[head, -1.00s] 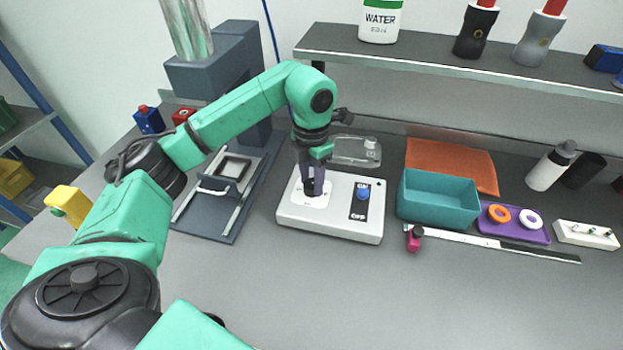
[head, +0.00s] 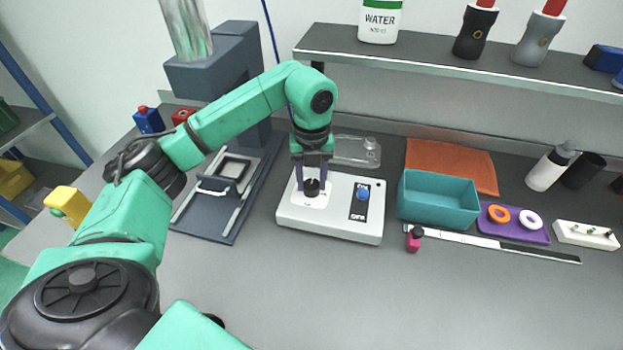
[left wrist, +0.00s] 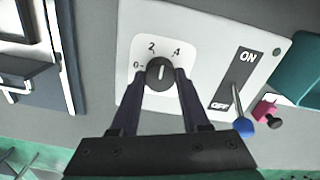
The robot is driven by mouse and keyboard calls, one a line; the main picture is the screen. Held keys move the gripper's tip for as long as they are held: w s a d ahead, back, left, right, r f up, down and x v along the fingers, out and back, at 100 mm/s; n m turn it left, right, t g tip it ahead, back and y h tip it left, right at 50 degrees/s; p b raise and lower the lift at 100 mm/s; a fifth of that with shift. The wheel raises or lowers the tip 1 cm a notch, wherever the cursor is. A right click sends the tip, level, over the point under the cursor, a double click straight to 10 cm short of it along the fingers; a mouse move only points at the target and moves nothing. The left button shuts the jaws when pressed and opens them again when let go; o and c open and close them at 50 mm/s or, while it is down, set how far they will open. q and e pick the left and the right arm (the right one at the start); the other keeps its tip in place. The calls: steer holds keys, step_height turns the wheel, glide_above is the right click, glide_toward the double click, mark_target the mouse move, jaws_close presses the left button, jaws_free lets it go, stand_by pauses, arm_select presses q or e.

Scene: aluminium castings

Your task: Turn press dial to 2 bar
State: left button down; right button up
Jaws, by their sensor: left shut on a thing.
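The press dial is a round black knob (left wrist: 160,74) on a white control box (head: 330,224). The knob also shows in the head view (head: 312,188). In the left wrist view its plate carries the marks 0, 2 and 4. A short pale line on the knob points up, seemingly between 2 and 4; its exact reading is hard to tell. My left gripper (head: 312,176) comes down from above, with its dark fingers on either side of the knob, shut on it. My right gripper is in neither view.
A blue-tipped ON/OFF lever (left wrist: 243,125) stands right of the dial on the same box. The grey press (head: 215,75) is at the left. A teal bin (head: 438,208), an orange mat (head: 465,160) and a purple tray (head: 515,233) lie to the right. The front bench is clear.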

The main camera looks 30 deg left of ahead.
arm_select(q)
steer(key=n, duration=0.5)
steer(key=shift+w+r, duration=0.15)
steer(key=shift+r, duration=0.05)
steer(key=shift+n, duration=0.3)
steer(key=shift+c, duration=1.9)
jaws_free()
steer(key=shift+f, duration=0.1)
